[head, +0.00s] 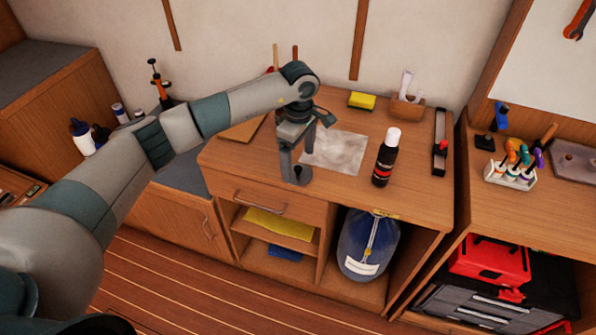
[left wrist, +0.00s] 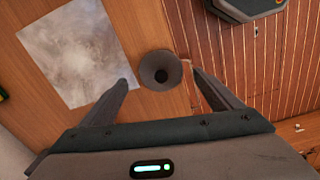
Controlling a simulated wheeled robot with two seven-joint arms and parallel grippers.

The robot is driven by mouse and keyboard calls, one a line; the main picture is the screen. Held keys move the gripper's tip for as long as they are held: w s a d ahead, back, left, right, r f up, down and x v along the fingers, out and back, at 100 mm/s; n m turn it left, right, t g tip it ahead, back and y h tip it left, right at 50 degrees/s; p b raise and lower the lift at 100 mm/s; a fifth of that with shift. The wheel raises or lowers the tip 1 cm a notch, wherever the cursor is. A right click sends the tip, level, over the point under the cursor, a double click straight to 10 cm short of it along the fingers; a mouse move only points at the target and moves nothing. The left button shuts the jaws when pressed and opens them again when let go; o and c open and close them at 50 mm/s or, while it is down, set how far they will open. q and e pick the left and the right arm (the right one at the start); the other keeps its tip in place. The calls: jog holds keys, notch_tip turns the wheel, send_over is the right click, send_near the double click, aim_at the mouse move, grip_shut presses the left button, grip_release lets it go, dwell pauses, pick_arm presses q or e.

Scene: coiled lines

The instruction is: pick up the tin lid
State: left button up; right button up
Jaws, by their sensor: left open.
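A small round dark grey piece (left wrist: 160,70) with a darker round centre lies on the wooden bench top near its front edge; it seems to be the tin lid. In the head view it shows as a dark disc (head: 298,177), partly covered by my fingers. My left gripper (head: 296,166) points down over it, open and empty. In the left wrist view the piece sits between and just beyond the two fingertips (left wrist: 160,84). I cannot tell its exact height below them. My right gripper is not in view.
A pale stained sheet (head: 340,150) lies behind the gripper. A dark bottle with a white cap (head: 386,157) stands to the right. A yellow sponge (head: 362,101) and a wooden holder (head: 407,108) are at the back. The bench's front edge (head: 330,204) is close.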

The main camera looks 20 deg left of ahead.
aim_at(299, 168)
pick_arm(q)
notch_tip(299, 168, down, 3)
jog(key=shift+s+d+r+p, duration=0.1)
jog(key=shift+s+r+p, duration=0.05)
jog(key=shift+p, duration=0.55)
jog(key=shift+f, duration=0.4)
jog(key=shift+c, duration=0.3)
jog(key=c, duration=1.1)
